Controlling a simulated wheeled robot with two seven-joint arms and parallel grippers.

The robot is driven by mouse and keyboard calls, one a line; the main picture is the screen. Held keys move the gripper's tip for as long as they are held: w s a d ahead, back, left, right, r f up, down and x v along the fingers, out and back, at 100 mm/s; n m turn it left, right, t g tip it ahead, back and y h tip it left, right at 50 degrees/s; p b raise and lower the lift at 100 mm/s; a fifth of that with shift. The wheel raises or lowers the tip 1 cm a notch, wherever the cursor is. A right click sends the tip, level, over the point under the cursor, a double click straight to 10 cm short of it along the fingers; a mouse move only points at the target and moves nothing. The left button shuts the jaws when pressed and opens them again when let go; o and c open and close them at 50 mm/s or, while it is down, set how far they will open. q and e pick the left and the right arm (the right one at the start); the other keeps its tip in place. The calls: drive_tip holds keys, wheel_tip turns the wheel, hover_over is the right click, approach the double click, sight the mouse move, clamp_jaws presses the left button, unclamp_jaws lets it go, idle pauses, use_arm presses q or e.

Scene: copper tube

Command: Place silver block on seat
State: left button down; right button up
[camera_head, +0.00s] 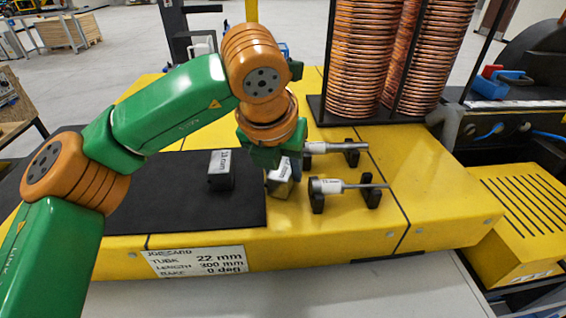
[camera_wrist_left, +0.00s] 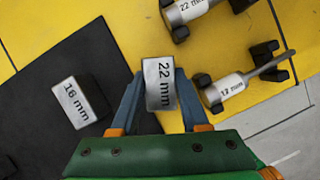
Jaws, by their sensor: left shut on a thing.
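My left gripper (camera_head: 283,168) points down over the yellow bench, just right of the black mat. It is shut on a silver block (camera_head: 280,185), which shows partly below the fingers. In the left wrist view, the silver block (camera_wrist_left: 160,84) sits between the two blue fingers (camera_wrist_left: 160,100), with its white "22 mm" label facing the camera. I cannot tell whether the block touches the bench under it. No part is marked as the seat. My right gripper is not in view.
Two rods on black holders, the far one (camera_head: 340,148) and the near one (camera_head: 345,187), lie right of my gripper. Copper coils (camera_head: 360,60) stand behind.

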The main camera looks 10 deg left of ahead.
use_arm(q)
drive_tip(key=shift+w+a+f, duration=0.1)
drive_tip(key=shift+w+f, duration=0.05)
drive_tip(key=c, duration=0.8)
unclamp_jaws()
drive_tip(key=o, duration=0.4)
drive_tip(key=shift+s, duration=0.25)
